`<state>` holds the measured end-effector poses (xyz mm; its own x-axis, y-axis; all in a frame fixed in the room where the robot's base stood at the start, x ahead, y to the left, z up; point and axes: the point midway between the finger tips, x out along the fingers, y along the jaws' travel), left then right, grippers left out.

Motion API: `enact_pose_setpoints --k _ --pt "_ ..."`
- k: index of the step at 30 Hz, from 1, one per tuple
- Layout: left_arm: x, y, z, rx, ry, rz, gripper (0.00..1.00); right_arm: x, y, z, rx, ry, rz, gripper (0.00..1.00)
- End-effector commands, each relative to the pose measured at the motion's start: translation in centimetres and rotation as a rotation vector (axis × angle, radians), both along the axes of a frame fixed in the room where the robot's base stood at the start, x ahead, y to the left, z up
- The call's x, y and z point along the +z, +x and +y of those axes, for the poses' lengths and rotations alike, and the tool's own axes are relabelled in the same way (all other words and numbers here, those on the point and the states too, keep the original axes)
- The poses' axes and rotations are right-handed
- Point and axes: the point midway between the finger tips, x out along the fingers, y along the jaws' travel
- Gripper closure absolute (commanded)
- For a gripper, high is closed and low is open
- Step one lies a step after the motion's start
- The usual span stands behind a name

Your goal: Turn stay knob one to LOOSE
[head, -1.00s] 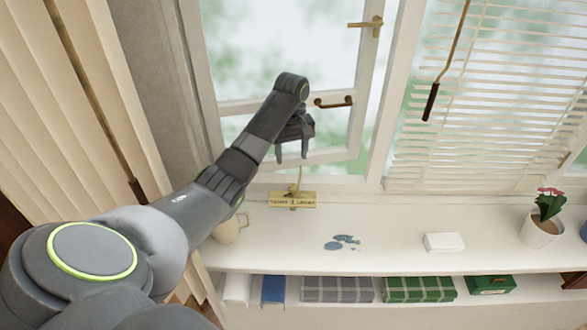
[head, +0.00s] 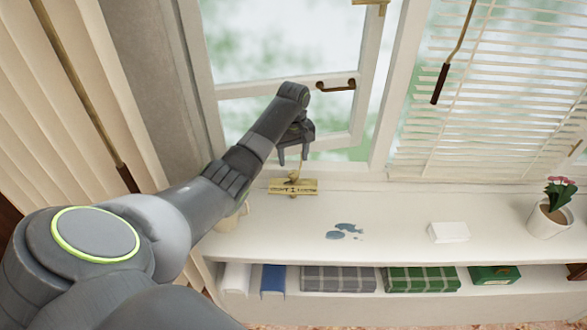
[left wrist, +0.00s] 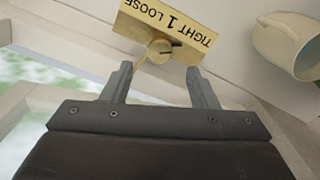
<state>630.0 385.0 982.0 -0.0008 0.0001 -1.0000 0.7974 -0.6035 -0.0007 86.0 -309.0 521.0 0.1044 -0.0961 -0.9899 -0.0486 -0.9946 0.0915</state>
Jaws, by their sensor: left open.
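The stay knob (left wrist: 160,47) is a small tan knob on a yellow plate (left wrist: 136,24) marked TIGHT 1 LOOSE, upside down in the left wrist view. A dark mark on the knob points toward the TIGHT side. In the head view the plate (head: 308,187) lies on the sill below the window, with the knob (head: 294,174) at its back edge. My left gripper (head: 293,160) is open just above the knob. In the left wrist view its fingertips (left wrist: 160,68) stand apart on either side, just short of the knob, not visibly touching it. My right gripper is not seen.
A cream mug (left wrist: 290,45) stands beside the plate and is partly behind my arm in the head view. The window frame (head: 285,86) with a brown handle (head: 336,86) rises behind. A blue puddle (head: 345,230), a white box (head: 448,232) and a potted plant (head: 548,217) lie to the right.

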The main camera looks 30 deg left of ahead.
Motion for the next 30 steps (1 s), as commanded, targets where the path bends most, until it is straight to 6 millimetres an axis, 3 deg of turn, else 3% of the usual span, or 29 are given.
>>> enact_pose_setpoints --k 3,9,22,30 --pt "-2.4 -0.1 -0.1 0.001 -0.002 0.004 0.46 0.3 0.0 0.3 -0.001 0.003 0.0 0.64" --pt "-4.9 0.0 0.0 0.001 -0.001 0.001 0.46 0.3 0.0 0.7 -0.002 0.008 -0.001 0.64" --pt "-5.8 0.0 0.0 0.0 0.0 -0.001 0.46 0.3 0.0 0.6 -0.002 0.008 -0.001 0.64" --pt "-5.8 0.0 0.0 0.0 -0.001 -0.001 0.82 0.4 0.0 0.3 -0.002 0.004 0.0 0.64"
